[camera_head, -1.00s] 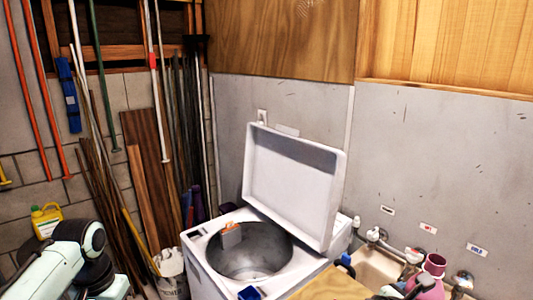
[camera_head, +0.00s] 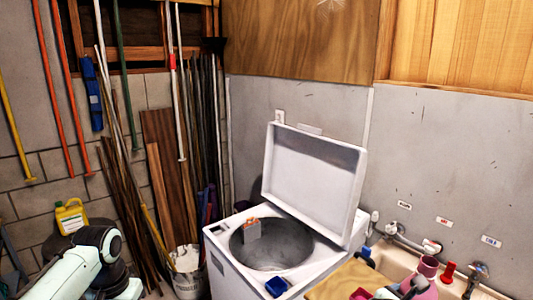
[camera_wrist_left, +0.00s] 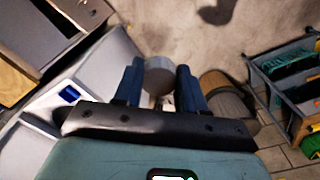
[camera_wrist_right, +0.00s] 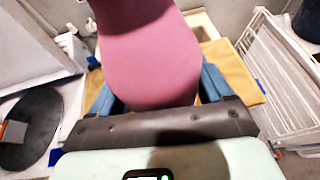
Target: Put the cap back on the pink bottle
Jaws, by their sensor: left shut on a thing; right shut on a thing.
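The pink bottle (camera_head: 428,266) is at the lower right of the head view, its top open and bare. My right gripper (camera_wrist_right: 155,95) is shut on it in the right wrist view, where its pink body (camera_wrist_right: 150,60) fills the space between the fingers. My left gripper (camera_wrist_left: 160,82) is shut on a round, grey, cap-like piece (camera_wrist_left: 159,74), seen between its blue fingertips in the left wrist view. This piece is apart from the bottle. In the head view my left arm is at the lower left, and its gripper is out of frame.
An open-lidded washing machine (camera_head: 222,238) stands in the middle, with a grey-and-orange box (camera_head: 253,230) at its drum. A blue item (camera_head: 276,287) lies on its front corner. A sink (camera_head: 395,262) with taps is at the right. A yellow jug (camera_head: 71,218) stands at left.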

